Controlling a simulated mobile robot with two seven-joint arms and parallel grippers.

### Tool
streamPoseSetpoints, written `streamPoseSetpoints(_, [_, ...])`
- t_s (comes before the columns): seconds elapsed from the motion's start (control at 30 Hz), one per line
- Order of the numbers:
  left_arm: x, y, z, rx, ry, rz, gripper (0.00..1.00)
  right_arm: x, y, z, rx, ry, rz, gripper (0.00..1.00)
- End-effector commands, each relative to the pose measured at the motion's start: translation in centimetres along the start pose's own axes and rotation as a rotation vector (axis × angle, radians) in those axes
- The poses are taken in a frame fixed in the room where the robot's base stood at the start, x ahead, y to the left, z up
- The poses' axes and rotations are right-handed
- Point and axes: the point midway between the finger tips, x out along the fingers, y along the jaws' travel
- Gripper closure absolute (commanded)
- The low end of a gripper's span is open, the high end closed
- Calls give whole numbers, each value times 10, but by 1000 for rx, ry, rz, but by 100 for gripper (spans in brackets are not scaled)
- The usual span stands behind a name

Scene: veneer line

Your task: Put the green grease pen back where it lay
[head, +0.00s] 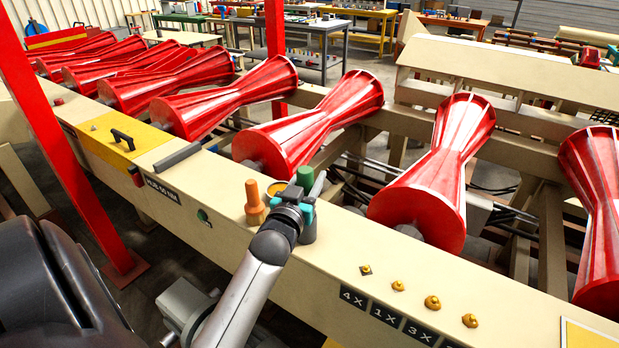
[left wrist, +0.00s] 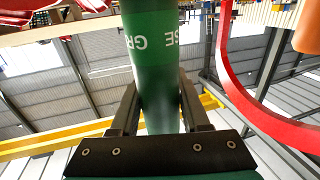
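The green grease pen (head: 305,178) is upright at the near rail in the head view, partly hidden by my left gripper (head: 301,199). In the left wrist view the pen (left wrist: 155,60) is a large green cylinder with white lettering, part of it readable as "GR" and "SE". My left gripper's two fingers lie on either side of it, apparently closed against it. I cannot tell whether the pen's lower end touches the rail. My right gripper is not in view.
An orange peg-like object (head: 255,205) stands close left of the gripper. Several brass knobs (head: 432,302) sit on the cream rail (head: 350,245) to the right. Red rollers (head: 300,132) lie behind the rail.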

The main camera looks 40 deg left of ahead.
Motion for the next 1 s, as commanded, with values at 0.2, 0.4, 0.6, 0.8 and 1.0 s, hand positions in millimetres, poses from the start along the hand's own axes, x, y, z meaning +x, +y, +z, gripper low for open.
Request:
streamPoseSetpoints(0.2, [0, 0, 0, 0, 0, 0, 29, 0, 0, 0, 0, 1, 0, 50])
streamPoseSetpoints(0.4, [0, 0, 0, 0, -1, 0, 22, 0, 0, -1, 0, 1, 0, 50])
streamPoseSetpoints(0.6, [-4, 0, 2, 0, -6, 0, 22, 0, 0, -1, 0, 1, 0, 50])
streamPoseSetpoints(0.8, [-28, 0, 3, 0, -6, 0, 22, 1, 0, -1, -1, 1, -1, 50])
streamPoseSetpoints(1.0, [-64, 0, 3, -1, -6, 0, 22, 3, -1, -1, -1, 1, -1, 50])
